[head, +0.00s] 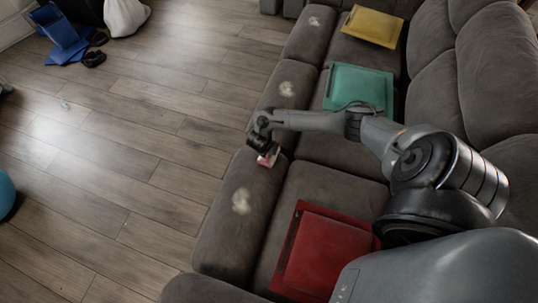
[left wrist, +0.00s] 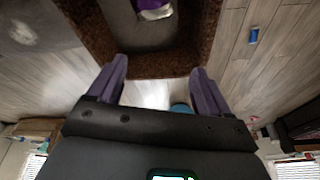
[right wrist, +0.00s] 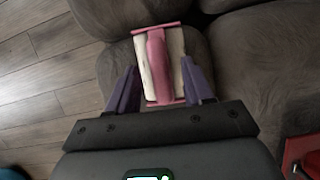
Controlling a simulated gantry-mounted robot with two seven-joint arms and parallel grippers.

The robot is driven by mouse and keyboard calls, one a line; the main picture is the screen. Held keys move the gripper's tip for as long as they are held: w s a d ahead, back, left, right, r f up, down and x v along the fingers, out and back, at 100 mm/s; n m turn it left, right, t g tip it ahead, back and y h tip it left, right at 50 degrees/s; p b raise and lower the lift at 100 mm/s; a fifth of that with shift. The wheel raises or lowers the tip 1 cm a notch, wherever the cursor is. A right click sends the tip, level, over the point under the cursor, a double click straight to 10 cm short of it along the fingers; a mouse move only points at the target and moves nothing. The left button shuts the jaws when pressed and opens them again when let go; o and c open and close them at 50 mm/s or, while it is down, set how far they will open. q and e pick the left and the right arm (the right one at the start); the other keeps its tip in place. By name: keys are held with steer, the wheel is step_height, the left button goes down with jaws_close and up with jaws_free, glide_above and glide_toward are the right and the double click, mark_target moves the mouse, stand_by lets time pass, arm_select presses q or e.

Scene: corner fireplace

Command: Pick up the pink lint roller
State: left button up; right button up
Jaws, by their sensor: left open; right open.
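The pink lint roller (right wrist: 158,64) has pink ends, a pink middle strip and cream sides. In the right wrist view it lies over the grey sofa seat, between the tips of my right gripper (right wrist: 160,88). That gripper is open, with one finger on each side of the roller; I cannot tell whether they touch it. In the head view the roller (head: 268,158) shows at the front edge of the sofa, just below my right gripper (head: 262,149). My left gripper (left wrist: 158,82) is open and empty in the left wrist view, and is out of the head view.
The grey sofa (head: 325,190) carries red (head: 325,250), green (head: 358,88) and yellow (head: 372,26) cushion-like items, plus pale dusty patches (head: 243,201). The wood floor (head: 120,160) to the left is mostly clear. A blue dustpan-like object (head: 62,35) and a white bag (head: 126,16) are far left.

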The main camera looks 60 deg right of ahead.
arm_select(q)
steer(key=shift+f+b, duration=0.35)
steer(key=shift+f, duration=0.4)
arm_select(e)
steer(key=shift+x, duration=1)
arm_select(q)
steer(key=shift+r, duration=0.1)
arm_select(e)
steer(key=shift+r, duration=0.1)
arm_select(q)
steer(key=shift+a, duration=0.1)
arm_select(e)
jaws_close()
steer(key=shift+r, duration=0.1)
